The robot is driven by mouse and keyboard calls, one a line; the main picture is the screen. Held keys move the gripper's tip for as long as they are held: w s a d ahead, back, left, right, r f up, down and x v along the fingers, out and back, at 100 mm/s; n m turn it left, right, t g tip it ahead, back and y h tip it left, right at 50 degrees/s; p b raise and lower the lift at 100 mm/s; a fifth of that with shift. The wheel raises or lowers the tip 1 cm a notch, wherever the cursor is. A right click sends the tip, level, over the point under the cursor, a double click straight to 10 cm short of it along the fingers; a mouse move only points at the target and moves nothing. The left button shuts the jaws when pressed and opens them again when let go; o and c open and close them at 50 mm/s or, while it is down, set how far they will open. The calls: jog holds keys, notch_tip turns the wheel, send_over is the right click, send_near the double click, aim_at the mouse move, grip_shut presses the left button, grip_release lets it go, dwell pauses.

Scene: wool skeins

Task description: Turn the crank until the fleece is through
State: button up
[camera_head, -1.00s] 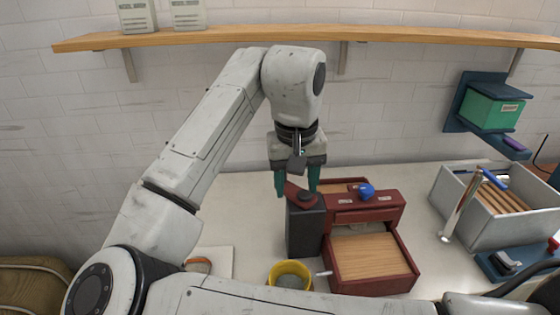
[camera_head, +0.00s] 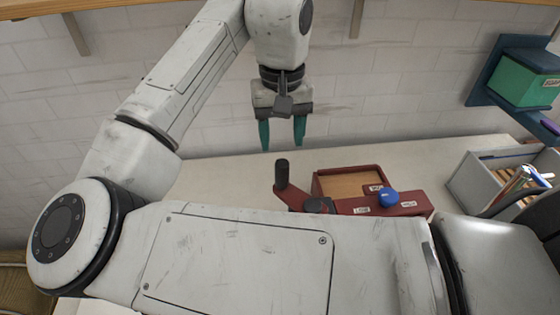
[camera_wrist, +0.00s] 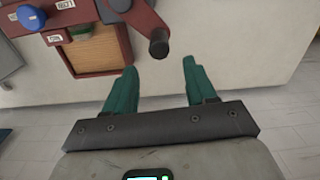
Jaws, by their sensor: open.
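The red machine (camera_head: 402,201) stands on the pale worktop, with a blue knob (camera_head: 388,198) on top. Its crank (camera_head: 292,194) has a red arm and an upright dark handle (camera_head: 281,171); the handle also shows in the wrist view (camera_wrist: 159,43). My gripper (camera_head: 282,145) is open and empty, above and apart from the handle. In the wrist view, the handle stands just beyond the gap between the green fingers (camera_wrist: 160,66). A small green patch (camera_wrist: 80,32), possibly fleece, shows at the wooden tray (camera_wrist: 98,52). My arm hides the machine's front.
A grey bin (camera_head: 480,185) with wooden pieces stands on the right. A green box (camera_head: 526,80) sits on a blue wall bracket above it. A white brick wall closes the back. The worktop left of the crank is clear.

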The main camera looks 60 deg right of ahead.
aim_at(281, 161)
notch_tip(281, 161, down, 10)
jog(key=shift+p, duration=0.5)
grip_shut()
dwell(0.4)
